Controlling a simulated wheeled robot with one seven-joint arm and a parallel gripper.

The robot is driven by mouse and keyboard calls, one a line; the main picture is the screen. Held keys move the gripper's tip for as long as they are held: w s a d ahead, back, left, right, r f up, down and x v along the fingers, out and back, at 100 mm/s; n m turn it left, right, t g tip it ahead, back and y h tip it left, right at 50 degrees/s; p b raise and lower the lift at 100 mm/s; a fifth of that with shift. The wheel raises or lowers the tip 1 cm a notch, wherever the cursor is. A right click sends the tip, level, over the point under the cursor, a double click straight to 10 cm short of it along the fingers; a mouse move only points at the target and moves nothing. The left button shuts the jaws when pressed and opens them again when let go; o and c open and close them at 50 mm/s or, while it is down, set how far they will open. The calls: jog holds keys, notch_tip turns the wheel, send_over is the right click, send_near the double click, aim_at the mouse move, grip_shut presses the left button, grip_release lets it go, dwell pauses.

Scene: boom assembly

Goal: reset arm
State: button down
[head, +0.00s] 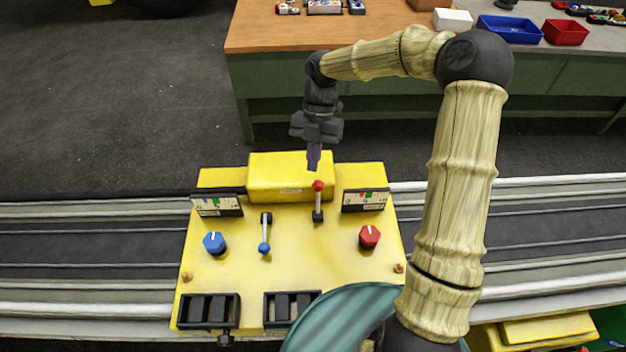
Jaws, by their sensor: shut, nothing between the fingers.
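My gripper (314,157) is shut and empty. It points down over the back part of a yellow control panel (300,270), in front of a raised yellow box (265,178). Its fingertips look just above the red-knobbed lever (318,200) in the picture; I cannot tell whether they touch it. My arm rises at the right and bends back over to the left. The red-knobbed lever points up toward the back, and the blue-knobbed lever (264,234) points toward the front.
A blue knob (214,243), a red knob (369,237) and two gauges (217,205) (365,200) sit on the panel. Behind stands a wooden-topped workbench (275,35) with a blue bin (510,28) and a red bin (565,32). Dark floor lies open at the left.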

jog(key=shift+w+r, duration=0.5)
jog(key=shift+r, duration=0.05)
jog(key=shift+w+d, duration=0.1)
jog(key=shift+d, duration=0.05)
jog(key=s+d+f+m+t+b, duration=0.1)
jog(key=s+d+m, duration=0.4)
jog(key=m, duration=1)
jog(key=s+d+f+m+t+h+b, duration=0.1)
jog(key=s+d+m+t+b, duration=0.1)
jog(key=s+d+m+t, duration=0.3)
jog(key=s+m+t, duration=0.1)
jog(key=s+m, duration=0.3)
jog(key=m, duration=0.7)
jog(key=shift+s+d+t+h+b, duration=0.3)
jog(key=shift+b, duration=0.1)
